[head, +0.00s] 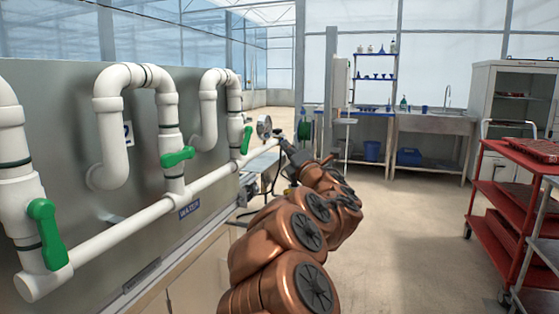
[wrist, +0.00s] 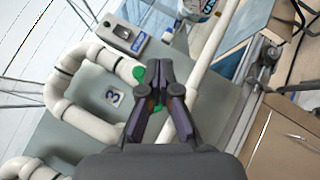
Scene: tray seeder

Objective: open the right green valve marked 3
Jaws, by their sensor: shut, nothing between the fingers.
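The right green valve (head: 246,139) is on the rightmost white pipe loop in the head view. Its lever appears steep, roughly along the vertical pipe there. In the wrist view its green handle (wrist: 138,76) shows beside my gripper's fingertips, and a bit of green also shows between the fingers; the rest is hidden. The plate marked 3 (wrist: 115,97) is on the grey panel, left of the fingers. My gripper (wrist: 159,68) is shut and empty, over the pipe by the valve; I cannot tell whether it touches. In the head view my gripper (head: 282,142) is right of the valve.
A middle green valve (head: 177,157) and a left green valve (head: 46,235) are on the same pipework. A long white pipe (head: 130,224) runs below them. A red cart (head: 508,190) is at right; floor between is clear.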

